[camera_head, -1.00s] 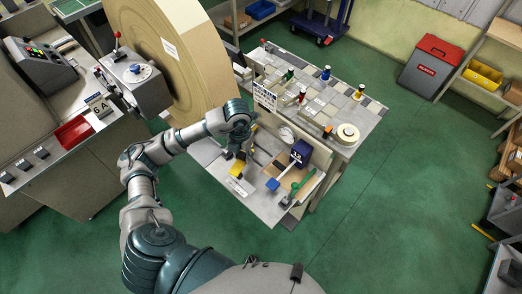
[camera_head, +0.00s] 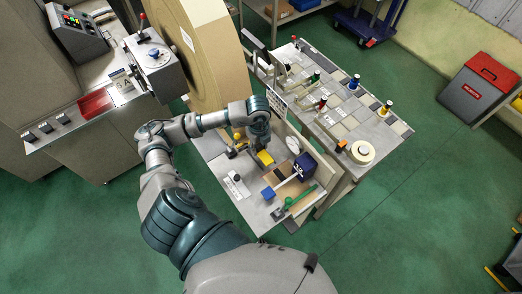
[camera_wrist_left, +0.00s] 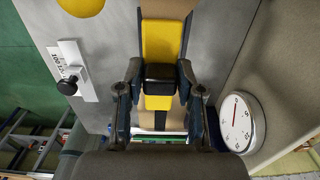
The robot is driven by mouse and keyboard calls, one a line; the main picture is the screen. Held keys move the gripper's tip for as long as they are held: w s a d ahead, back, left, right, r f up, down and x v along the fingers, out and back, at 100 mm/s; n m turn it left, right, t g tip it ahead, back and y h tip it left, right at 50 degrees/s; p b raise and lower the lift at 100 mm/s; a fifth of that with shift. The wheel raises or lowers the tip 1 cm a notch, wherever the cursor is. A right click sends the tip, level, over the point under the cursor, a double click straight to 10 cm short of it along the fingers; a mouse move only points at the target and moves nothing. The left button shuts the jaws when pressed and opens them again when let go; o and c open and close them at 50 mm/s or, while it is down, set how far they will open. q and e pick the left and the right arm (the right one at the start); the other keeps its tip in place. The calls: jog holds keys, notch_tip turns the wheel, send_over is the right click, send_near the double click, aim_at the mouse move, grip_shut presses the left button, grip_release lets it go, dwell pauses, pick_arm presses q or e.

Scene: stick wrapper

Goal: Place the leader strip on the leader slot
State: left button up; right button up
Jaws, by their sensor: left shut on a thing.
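My left gripper (camera_head: 260,148) is over the near part of the bench. In the left wrist view its two fingers (camera_wrist_left: 160,82) are closed on a black block, the grip of a yellow and brown strip (camera_wrist_left: 163,38), which looks like the leader strip. Its yellow part shows below the gripper in the head view (camera_head: 264,158). I cannot tell whether the strip touches the surface below. The leader slot cannot be clearly picked out. My right gripper is not in view.
A white label plate with a black knob (camera_head: 237,185), a blue box (camera_head: 307,166) and a green bar (camera_head: 301,201) are on the near bench. A round white dial (camera_wrist_left: 237,122) is beside the gripper. A large roll (camera_head: 205,50) stands behind.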

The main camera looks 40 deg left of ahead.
aim_at(261, 152)
pick_arm(q)
jog(key=shift+w+a+f, duration=0.15)
jog(key=shift+f, duration=0.8)
notch_tip(261, 152, down, 2)
jog(key=shift+w+f, duration=0.15)
jog(key=shift+f, duration=0.05)
jog(key=shift+d, duration=0.4)
jog(key=shift+f, duration=0.1)
jog(key=o, duration=1.1)
jog(key=shift+o, duration=0.4)
jog(key=shift+a, duration=0.3)
jog(key=shift+r, duration=0.25)
notch_tip(261, 152, up, 11)
jog(key=shift+d+b, duration=0.15)
jog(key=shift+b, duration=0.35)
jog(key=shift+r, duration=0.4)
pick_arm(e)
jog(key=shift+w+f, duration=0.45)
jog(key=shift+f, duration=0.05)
